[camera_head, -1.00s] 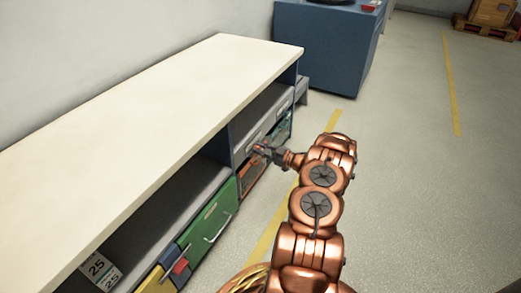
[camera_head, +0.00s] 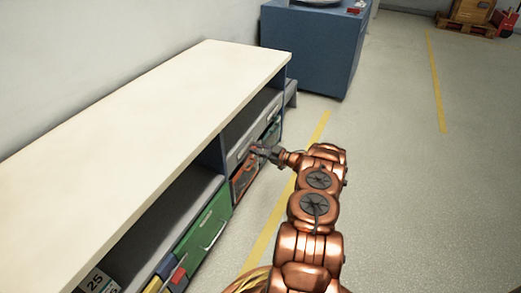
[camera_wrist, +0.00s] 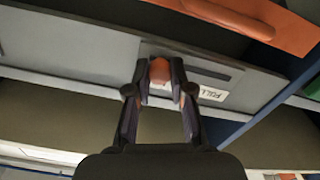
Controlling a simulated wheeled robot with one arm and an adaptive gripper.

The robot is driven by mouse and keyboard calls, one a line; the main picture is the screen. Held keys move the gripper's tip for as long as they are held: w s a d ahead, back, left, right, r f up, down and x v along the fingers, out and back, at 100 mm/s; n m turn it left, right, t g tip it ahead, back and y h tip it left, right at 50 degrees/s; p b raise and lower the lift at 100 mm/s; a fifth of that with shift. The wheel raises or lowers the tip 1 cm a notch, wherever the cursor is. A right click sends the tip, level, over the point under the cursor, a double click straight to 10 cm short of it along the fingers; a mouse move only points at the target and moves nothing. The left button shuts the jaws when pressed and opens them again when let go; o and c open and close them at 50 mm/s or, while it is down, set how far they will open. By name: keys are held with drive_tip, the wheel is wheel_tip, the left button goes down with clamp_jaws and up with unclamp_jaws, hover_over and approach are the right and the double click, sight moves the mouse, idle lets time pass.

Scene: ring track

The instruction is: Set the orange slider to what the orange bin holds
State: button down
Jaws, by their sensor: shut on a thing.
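The orange slider (camera_wrist: 160,72) is a small rounded knob on a grey panel (camera_wrist: 75,55). A slot runs along the panel, and a white label reading "FULL" (camera_wrist: 210,92) sits right of the knob in the wrist view, upside down. My gripper (camera_wrist: 160,80) is shut on the knob, one finger on each side. In the head view my gripper (camera_head: 258,151) is at the front of the shelf unit. The orange bin (camera_head: 243,180) is below the panel there. It shows at the top right of the wrist view (camera_wrist: 285,22). Its contents are hidden.
The long shelf unit (camera_head: 130,120) has a pale top and stands along the wall. A blue cabinet (camera_head: 315,50) stands beyond.

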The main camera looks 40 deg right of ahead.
drive_tip(key=shift+d, duration=0.3)
drive_tip(key=c, duration=1.2)
unclamp_jaws()
drive_tip(key=shift+o, duration=1)
drive_tip(key=shift+a, duration=0.1)
drive_tip(key=v, duration=1.2)
